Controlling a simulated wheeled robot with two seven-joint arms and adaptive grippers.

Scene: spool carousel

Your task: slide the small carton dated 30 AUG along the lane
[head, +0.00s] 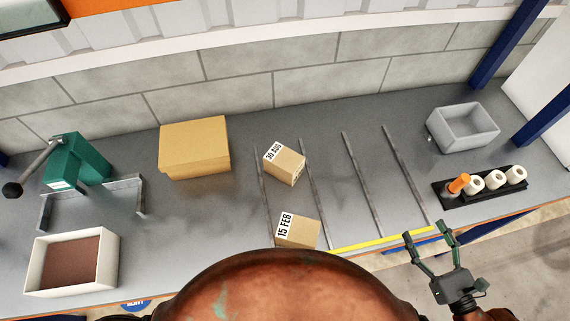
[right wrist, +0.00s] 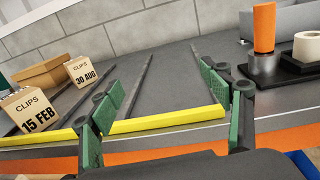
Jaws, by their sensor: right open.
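The small carton dated 30 AUG (head: 287,167) sits towards the back of the leftmost lane, between two thin metal rails. It also shows in the right wrist view (right wrist: 82,70), with CLIPS printed on it. The small carton dated 15 FEB (head: 299,232) stands in the same lane nearer the front edge; it also shows in the right wrist view (right wrist: 28,112). My right gripper (head: 428,231) is open and empty at the table's front edge, right of both cartons and near the yellow strip (head: 383,240). My left gripper is not in view.
Two lanes to the right, between rails (head: 362,184), are empty. A large box (head: 194,148), a green press (head: 78,160) and a white tray (head: 111,262) stand left. A grey bin (head: 463,140) and a black holder (head: 448,200) with an orange cylinder (head: 458,184) and white rolls stand right.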

